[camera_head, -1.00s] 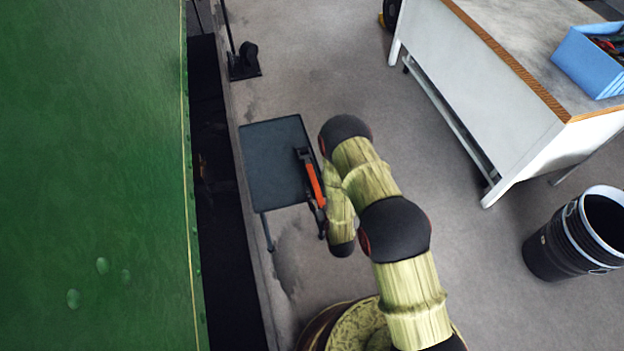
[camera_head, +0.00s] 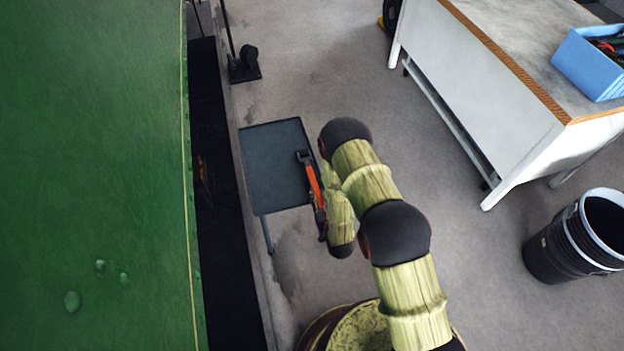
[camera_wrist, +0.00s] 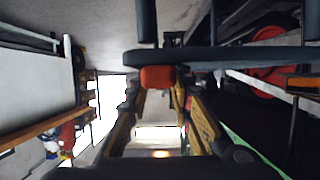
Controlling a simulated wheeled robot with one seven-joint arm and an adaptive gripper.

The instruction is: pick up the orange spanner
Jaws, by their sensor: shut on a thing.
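The orange spanner (camera_head: 314,184) shows in the head view at the right edge of a small dark table, with a dark head at its upper end. Its lower part runs close beside my arm. In the wrist view an orange end of it (camera_wrist: 158,77) sits between the fingertips of my gripper (camera_wrist: 157,90), and the jaws are shut on it. The fingers are mostly hidden behind my arm in the head view. I cannot tell whether the spanner still touches the table top.
The small dark table (camera_head: 268,170) is otherwise bare. A green tram side (camera_head: 90,180) stands at the left. A white workbench (camera_head: 480,85) with a blue bin (camera_head: 585,68) is at upper right, and a black bucket (camera_head: 560,245) at right. Grey floor lies clear between.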

